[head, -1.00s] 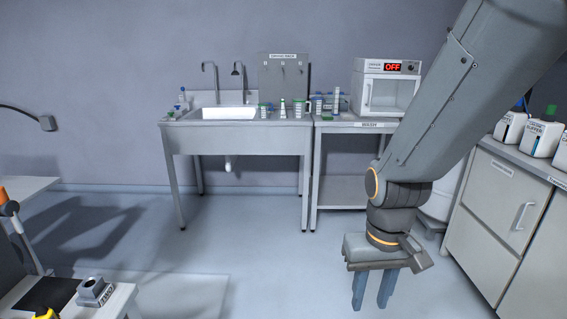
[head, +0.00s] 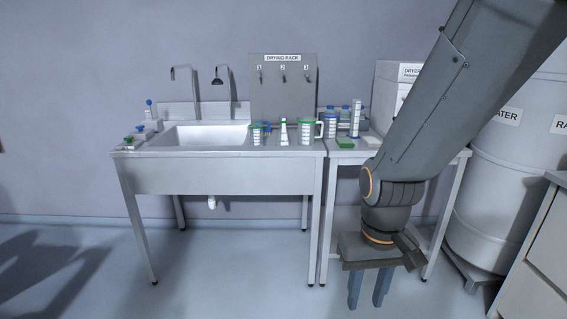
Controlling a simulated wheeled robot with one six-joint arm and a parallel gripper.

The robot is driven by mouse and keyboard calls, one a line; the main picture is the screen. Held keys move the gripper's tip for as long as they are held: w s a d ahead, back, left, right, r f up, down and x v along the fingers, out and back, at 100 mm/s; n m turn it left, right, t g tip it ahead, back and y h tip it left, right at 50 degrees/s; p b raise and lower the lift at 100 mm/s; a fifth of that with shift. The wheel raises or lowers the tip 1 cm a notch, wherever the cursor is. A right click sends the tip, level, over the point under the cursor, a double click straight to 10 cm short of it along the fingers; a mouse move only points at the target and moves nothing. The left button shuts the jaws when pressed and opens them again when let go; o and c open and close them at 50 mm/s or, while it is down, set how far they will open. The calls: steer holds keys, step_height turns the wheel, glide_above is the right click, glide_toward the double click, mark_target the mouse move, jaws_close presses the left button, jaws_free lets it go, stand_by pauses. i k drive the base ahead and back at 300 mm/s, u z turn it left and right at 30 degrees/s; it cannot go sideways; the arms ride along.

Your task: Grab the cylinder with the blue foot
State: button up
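A tall narrow graduated cylinder (head: 355,118) stands upright on the right-hand table, behind a green item; its foot is too small to make out a colour. My gripper (head: 368,292) hangs pointing down in front of the right-hand table, low and well apart from the cylinder. Its two blue-grey fingers are spread with nothing between them. Other glassware stands left of the cylinder: a blue-marked beaker (head: 330,123), a jug with a green rim (head: 309,130), a conical flask (head: 284,132) and a small beaker (head: 256,134).
A steel sink table (head: 220,174) stands left, with the drying rack (head: 283,90) behind it. A dryer (head: 392,85) is partly hidden by my arm. A large water barrel (head: 505,180) stands right, beside a cabinet (head: 540,260). The floor at front left is clear.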

mark_target(356, 105)
steer(key=i, duration=2.05)
steer(key=z, duration=0.6)
